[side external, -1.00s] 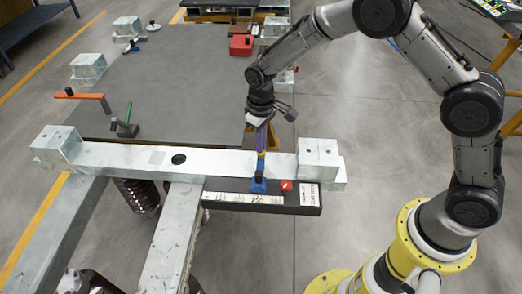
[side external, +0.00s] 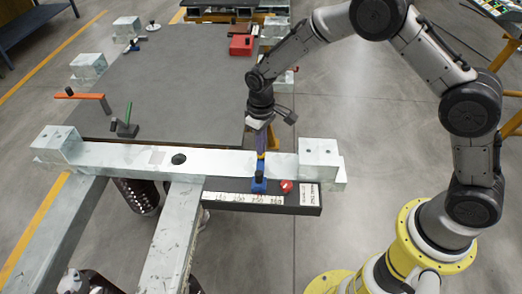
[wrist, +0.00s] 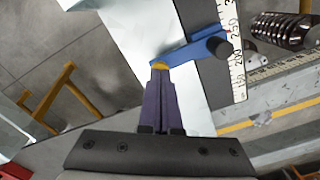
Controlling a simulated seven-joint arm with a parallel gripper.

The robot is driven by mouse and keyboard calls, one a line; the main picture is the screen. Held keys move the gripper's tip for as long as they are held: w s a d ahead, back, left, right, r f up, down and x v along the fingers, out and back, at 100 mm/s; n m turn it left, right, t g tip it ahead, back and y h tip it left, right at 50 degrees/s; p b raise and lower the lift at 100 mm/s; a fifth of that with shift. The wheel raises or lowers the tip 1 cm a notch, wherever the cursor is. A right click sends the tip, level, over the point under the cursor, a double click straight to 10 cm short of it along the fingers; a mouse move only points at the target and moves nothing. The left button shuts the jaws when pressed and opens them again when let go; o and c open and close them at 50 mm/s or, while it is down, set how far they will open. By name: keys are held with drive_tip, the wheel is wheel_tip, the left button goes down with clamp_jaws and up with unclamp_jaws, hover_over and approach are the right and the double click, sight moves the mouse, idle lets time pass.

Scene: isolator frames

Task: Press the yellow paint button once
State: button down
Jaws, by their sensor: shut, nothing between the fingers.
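My gripper (wrist: 160,75) points down with its purple fingers together and nothing between them. In the wrist view a small yellow patch (wrist: 160,65) shows right at the fingertips, at the end of a blue bar (wrist: 190,50) with a dark round knob. I take this patch for the yellow paint button; the fingers partly hide it. Contact looks likely, but I cannot tell if it is pressed down. In the side view my gripper (side external: 261,150) stands over the pale beam, with a little yellow (side external: 261,155) at its tip, just behind the blue piece (side external: 259,184).
A red knob (side external: 286,186) sits right of the blue piece on a dark rail (side external: 305,208) with a white scale. The pale beam (side external: 225,162) carries a metal block (side external: 318,153) close on the right. A dark table (side external: 185,75) lies behind, mostly clear.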

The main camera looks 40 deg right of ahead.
drive_tip(key=shift+r, duration=2.3)
drive_tip(key=s+d+r+m+t, duration=0.1)
drive_tip(key=s+d+r+t, duration=0.15)
drive_tip(key=r, duration=0.75)
drive_tip(key=s+d+r+t, duration=0.2)
drive_tip(key=s+d+r, duration=0.2)
drive_tip(key=r, duration=0.7)
drive_tip(key=s+d+r+m, duration=0.1)
drive_tip(key=s+d+r, duration=0.1)
drive_tip(key=s+r, duration=0.35)
drive_tip(key=s+d+f, duration=0.1)
drive_tip(key=s+f, duration=0.2)
drive_tip(key=s, duration=0.5)
drive_tip(key=s+d+f+m+t, duration=0.1)
drive_tip(key=s+f, duration=0.3)
drive_tip(key=s, duration=0.5)
drive_tip(key=shift+s, duration=0.25)
